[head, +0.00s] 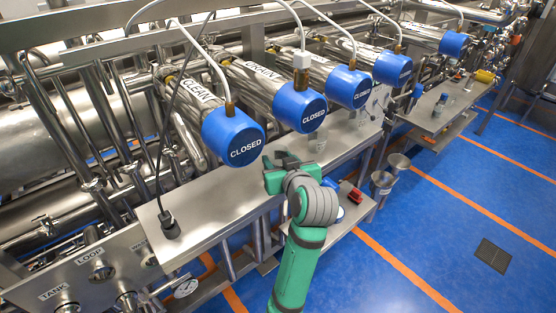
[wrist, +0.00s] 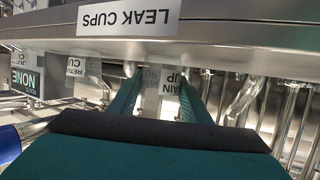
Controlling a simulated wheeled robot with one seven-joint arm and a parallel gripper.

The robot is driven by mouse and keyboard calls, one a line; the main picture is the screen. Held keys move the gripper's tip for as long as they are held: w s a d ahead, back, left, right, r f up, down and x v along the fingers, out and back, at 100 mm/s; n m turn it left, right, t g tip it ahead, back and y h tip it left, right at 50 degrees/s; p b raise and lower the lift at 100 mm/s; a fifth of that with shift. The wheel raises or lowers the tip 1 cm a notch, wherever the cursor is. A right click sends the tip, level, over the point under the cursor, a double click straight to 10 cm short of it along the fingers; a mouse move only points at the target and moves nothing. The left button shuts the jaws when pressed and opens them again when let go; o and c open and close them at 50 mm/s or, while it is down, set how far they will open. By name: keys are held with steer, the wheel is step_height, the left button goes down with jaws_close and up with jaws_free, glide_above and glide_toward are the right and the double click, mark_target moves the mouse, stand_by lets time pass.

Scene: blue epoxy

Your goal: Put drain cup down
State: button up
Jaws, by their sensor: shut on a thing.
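My gripper (head: 283,160) is at the front edge of the steel shelf, under the blue CLOSED caps, in the head view. In the wrist view its two teal fingers (wrist: 157,98) point away from me, shut on a pale, narrow thing, taken as the drain cup (wrist: 151,98). A label ending in "AIN CUP" (wrist: 187,104) shows beside the right finger, partly covered. The held cup is hidden by my gripper in the head view. I cannot tell whether it touches a surface.
The steel shelf (head: 215,200) runs along the pipes; its left part is mostly clear. A LEAK CUPS sign (wrist: 130,18) and a RETURN CUP label (wrist: 75,65) appear upside down. Blue CLOSED caps (head: 233,136) hang close above.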

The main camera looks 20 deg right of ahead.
steer(key=shift+a+f, duration=0.15)
steer(key=o, duration=1)
steer(key=shift+w+a, duration=0.1)
steer(key=shift+o, duration=0.3)
steer(key=shift+w+a, duration=0.1)
steer(key=shift+w, duration=0.1)
steer(key=shift+s+a+r, duration=0.1)
steer(key=shift+s+r, duration=0.1)
steer(key=shift+r, duration=0.1)
steer(key=v, duration=1.2)
steer(key=shift+f, duration=0.1)
steer(key=shift+w, duration=0.1)
